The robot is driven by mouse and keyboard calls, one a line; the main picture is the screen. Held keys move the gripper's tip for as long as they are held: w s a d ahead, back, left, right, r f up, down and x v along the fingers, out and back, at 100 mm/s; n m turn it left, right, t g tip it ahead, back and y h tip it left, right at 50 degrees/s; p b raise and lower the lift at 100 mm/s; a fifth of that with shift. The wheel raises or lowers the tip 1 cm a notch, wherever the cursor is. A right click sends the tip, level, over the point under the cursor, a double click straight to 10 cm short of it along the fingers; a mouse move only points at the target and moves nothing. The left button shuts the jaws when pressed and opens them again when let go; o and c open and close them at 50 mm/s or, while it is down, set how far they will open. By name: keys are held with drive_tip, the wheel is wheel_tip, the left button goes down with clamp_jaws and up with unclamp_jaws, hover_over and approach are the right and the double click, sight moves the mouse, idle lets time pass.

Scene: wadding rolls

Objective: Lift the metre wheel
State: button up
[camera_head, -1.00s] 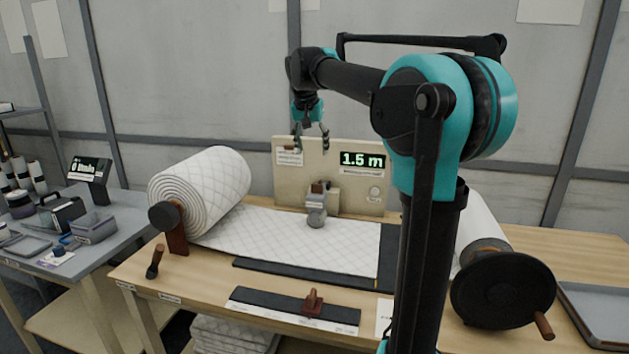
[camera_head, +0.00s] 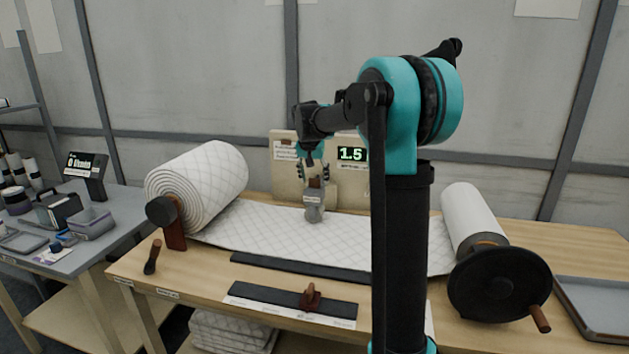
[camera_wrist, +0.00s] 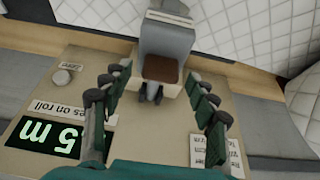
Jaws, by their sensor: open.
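The metre wheel (camera_head: 314,207) is a grey device with a brown pad on top. It sits at the back of the quilted wadding (camera_head: 270,228), in front of a beige display panel (camera_head: 339,190). My gripper (camera_head: 314,173) points down just above it, at the brown top. In the wrist view the metre wheel (camera_wrist: 168,40) lies ahead, with its brown pad between the two open fingers of my gripper (camera_wrist: 156,82). The fingers stand apart on either side, with no contact visible. The wheel's underside is hidden in the wrist view.
A large wadding roll (camera_head: 205,185) stands at the left and a smaller white roll (camera_head: 468,215) with a black crank disc (camera_head: 498,285) at the right. A dark strip with a brown handle (camera_head: 310,297) lies in front. The panel is close behind my gripper.

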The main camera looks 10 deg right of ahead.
drive_tip(key=shift+w+d+f, duration=0.1)
drive_tip(key=shift+w+f, duration=0.1)
drive_tip(key=shift+f, duration=0.45)
drive_tip(key=shift+c, duration=0.5)
clamp_jaws()
